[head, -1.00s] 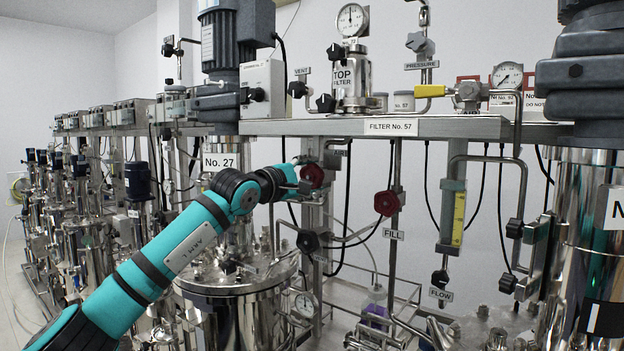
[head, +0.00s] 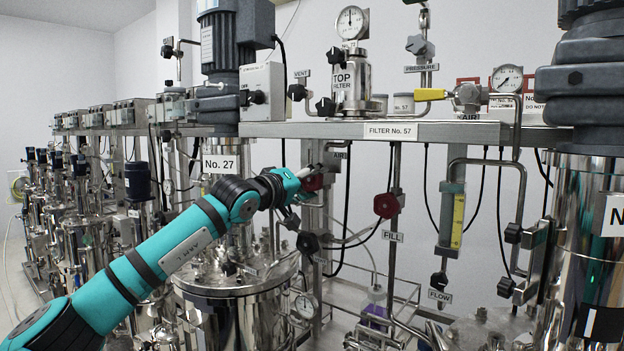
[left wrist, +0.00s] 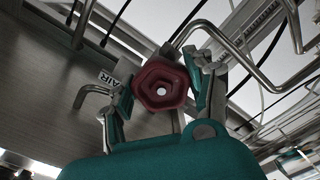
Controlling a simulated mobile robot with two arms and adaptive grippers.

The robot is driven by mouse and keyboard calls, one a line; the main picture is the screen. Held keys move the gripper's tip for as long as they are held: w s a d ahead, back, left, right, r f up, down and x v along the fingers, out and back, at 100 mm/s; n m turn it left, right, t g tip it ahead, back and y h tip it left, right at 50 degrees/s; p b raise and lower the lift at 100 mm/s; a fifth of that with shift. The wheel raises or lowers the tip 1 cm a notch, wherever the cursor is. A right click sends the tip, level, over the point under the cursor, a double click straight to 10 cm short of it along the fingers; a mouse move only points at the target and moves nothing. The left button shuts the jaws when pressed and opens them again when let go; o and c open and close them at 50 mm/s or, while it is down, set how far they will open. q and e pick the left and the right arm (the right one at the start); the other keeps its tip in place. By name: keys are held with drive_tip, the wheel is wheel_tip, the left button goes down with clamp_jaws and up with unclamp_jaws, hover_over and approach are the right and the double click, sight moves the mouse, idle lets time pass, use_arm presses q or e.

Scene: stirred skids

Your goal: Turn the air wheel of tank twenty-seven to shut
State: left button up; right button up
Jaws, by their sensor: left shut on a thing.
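The air wheel (head: 313,183) is a dark red knob on the pipework right of the tank labelled No. 27 (head: 220,163). In the left wrist view the red wheel (left wrist: 161,86) faces me, with an "AIR" label beside it. My left gripper (head: 310,185) is at the wheel, with a finger on each side, and is shut on it. The fingers (left wrist: 163,92) show at the left and right of the wheel in the wrist view. The gripper hides part of the wheel in the head view. My right gripper is not in view.
A second red wheel (head: 386,205), above the FILL label, hangs to the right. A black knob (head: 307,242) is just below the gripper. The shelf (head: 470,131) with the filter No. 57 label runs above. A flow meter (head: 451,217) stands further right.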

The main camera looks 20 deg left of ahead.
use_arm(q)
drive_tip(key=m, duration=0.2)
drive_tip(key=m+p, duration=0.1)
drive_tip(key=m, duration=0.1)
drive_tip(key=m+p, duration=0.1)
drive_tip(key=m, duration=0.1)
drive_tip(key=shift+w+a+f+m, duration=0.1)
drive_tip(key=shift+f+m, duration=0.2)
drive_tip(key=shift+f, duration=0.05)
idle(0.3)
drive_tip(key=o, duration=1.2)
drive_tip(key=shift+a+r, duration=0.1)
drive_tip(key=shift+r, duration=0.05)
drive_tip(key=v, duration=1.2)
